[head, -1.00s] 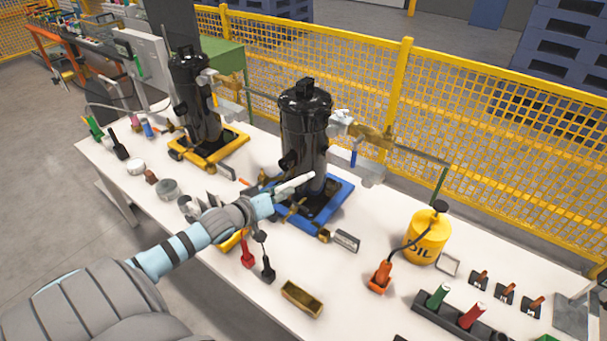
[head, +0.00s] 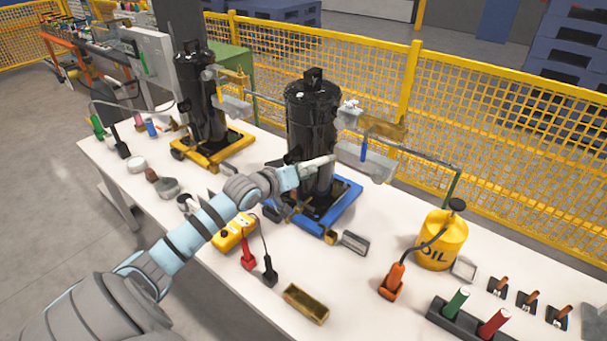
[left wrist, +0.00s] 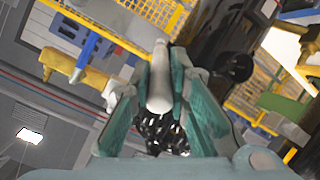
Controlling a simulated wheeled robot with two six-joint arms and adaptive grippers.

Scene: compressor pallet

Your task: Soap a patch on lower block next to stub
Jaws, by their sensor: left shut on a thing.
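My left gripper (head: 308,168) is shut on a pale, rounded tool (head: 319,161), which points right in front of the near black compressor cylinder (head: 312,115). In the left wrist view the pale tool (left wrist: 160,80) sits between the teal fingers of the gripper (left wrist: 172,95), with a dark, glossy, white-flecked mass below it. The cylinder stands on a blue pallet (head: 345,203). A brass block (head: 384,126) with a white fitting and a blue lever lies right of the cylinder, apart from the tool. I cannot tell which part is the lower block or stub.
A second black compressor (head: 200,95) stands on a yellow pallet at the left. A yellow oil can (head: 441,240), a brass tray (head: 306,303) and a yellow meter (head: 232,235) with red and black probes share the white table. A yellow mesh fence (head: 480,110) runs behind.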

